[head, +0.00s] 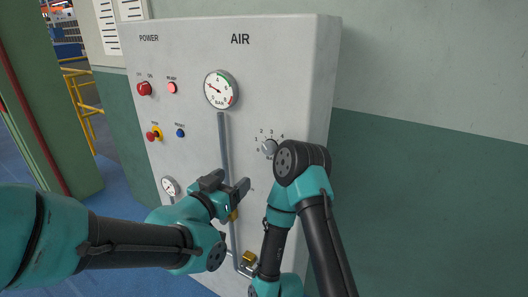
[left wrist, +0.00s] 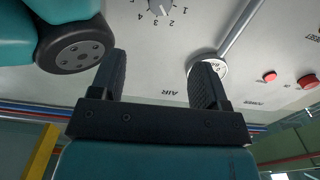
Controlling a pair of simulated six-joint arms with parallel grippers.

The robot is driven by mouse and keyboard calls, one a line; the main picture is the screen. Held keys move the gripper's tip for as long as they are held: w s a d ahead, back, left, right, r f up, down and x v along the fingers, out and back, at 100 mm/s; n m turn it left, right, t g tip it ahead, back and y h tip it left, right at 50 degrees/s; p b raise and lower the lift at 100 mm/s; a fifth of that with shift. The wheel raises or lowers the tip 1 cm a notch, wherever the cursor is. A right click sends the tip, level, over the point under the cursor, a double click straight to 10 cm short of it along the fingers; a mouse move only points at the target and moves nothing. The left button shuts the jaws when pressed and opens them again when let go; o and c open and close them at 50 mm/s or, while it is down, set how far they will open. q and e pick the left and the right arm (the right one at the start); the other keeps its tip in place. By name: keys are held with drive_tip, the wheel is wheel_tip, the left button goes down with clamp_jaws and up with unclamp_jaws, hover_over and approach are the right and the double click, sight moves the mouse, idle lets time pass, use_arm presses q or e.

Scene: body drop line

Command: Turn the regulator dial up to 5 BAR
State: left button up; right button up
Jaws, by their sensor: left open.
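The grey regulator dial (head: 269,146) is on the light grey panel under the AIR label, with numbers around it. My right arm's joint is close beside it and covers part of its scale. The dial also shows upside down at the top of the left wrist view (left wrist: 158,6). Its exact setting is too small to read. The round BAR gauge (head: 221,90) is above and left of the dial, its red needle pointing to the upper left. My left gripper (head: 229,183) is open and empty, below and left of the dial, apart from it. My right gripper is out of view.
A grey pipe (head: 224,140) runs down from the gauge behind my left gripper, with a brass fitting (head: 248,258) lower down. My folded right arm crowds the dial's lower right.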

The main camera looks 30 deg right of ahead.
sight(267, 150)
use_arm(q)
drive_tip(key=x, duration=1.7)
drive_tip(key=c, duration=0.9)
